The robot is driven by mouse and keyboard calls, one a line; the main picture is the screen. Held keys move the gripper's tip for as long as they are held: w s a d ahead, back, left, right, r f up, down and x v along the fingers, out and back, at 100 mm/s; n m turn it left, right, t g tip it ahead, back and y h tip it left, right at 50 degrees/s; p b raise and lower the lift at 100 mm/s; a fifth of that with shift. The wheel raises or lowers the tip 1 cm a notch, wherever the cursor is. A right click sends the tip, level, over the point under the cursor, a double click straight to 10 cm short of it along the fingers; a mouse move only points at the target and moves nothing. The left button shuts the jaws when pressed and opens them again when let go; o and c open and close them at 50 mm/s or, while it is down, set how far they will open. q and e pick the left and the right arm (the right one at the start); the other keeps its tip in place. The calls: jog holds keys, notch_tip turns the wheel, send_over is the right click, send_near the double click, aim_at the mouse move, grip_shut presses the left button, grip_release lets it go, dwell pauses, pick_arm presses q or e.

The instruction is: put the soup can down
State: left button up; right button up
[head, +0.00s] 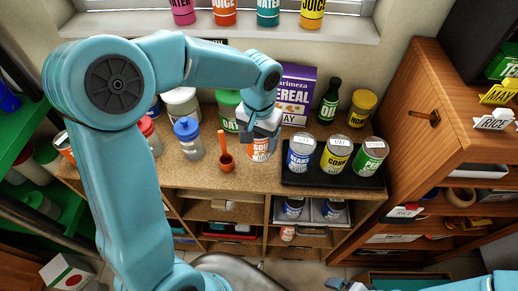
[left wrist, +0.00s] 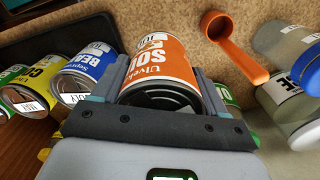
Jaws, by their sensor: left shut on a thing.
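The soup can (head: 260,149) has an orange and white label. It is between the fingers of my left gripper (head: 259,128), above or on the wooden counter (head: 200,179); I cannot tell whether its base touches. In the left wrist view the soup can (left wrist: 166,62) sits between the two fingers of the left gripper (left wrist: 168,75), its dark ringed end toward the camera. The gripper is shut on it. A small part of what looks like my right gripper (head: 345,285) shows at the bottom edge of the head view; its jaws are unclear.
An orange scoop (head: 226,158) lies just left of the can, with a blue-capped bottle (head: 188,138) beyond it. A purple cereal box (head: 296,93) stands behind. A dark tray (head: 318,180) at right holds bean (head: 301,154), corn (head: 336,156) and green-labelled (head: 369,157) cans.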

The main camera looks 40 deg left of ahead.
pick_arm(q)
notch_tip(320, 180, up, 14)
jog(key=shift+f, duration=0.25)
jog(key=shift+s, duration=0.1)
